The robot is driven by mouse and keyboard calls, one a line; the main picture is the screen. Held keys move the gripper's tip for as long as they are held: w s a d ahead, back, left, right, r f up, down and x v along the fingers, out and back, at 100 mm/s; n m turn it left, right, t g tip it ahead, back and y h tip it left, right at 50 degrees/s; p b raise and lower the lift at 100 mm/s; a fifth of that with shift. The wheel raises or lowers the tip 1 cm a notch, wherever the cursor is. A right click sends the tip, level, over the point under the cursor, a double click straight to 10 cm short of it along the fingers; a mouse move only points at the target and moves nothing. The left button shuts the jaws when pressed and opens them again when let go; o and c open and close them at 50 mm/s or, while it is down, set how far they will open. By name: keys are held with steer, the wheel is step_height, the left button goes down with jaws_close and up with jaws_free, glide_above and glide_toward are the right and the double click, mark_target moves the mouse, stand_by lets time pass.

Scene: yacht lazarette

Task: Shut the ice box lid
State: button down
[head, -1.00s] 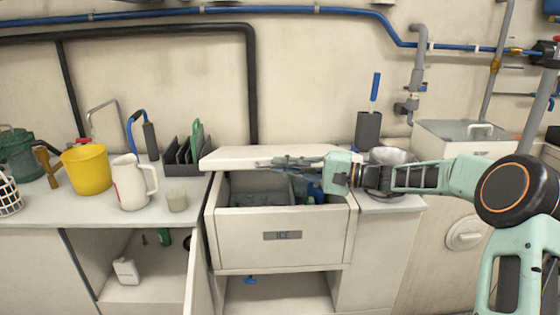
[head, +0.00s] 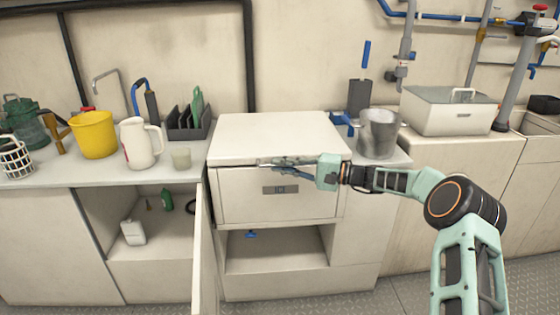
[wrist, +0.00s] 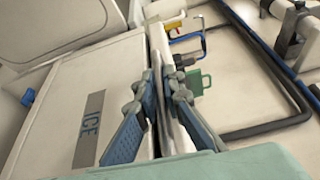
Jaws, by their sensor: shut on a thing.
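The ice box (head: 235,205) is a pale front-faced unit set in the counter, with a small plate on its front. The inside of the box is hidden. My gripper (head: 272,164) reaches in from the right along that front edge. In the wrist view, its fingers (wrist: 160,90) are shut on the lid's thin edge, one on each side.
A grey metal pot (head: 379,135) and a blue-handled item (head: 342,122) stand right of the lid. A dark rack (head: 188,130), white jug (head: 138,145) and yellow bucket (head: 94,138) stand left. An open cupboard door (head: 205,250) juts out below left.

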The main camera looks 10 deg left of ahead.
steer(key=shift+d+f, duration=0.1)
steer(key=shift+f, duration=0.8)
steer(key=c, duration=2.3)
jaws_free()
steer(key=shift+f, duration=0.1)
steer(key=d, duration=0.4)
steer(key=s+d, duration=0.1)
steer(key=d, duration=0.7)
steer(key=shift+s+r, duration=0.35)
steer(key=shift+r, duration=0.05)
steer(key=shift+a, duration=0.1)
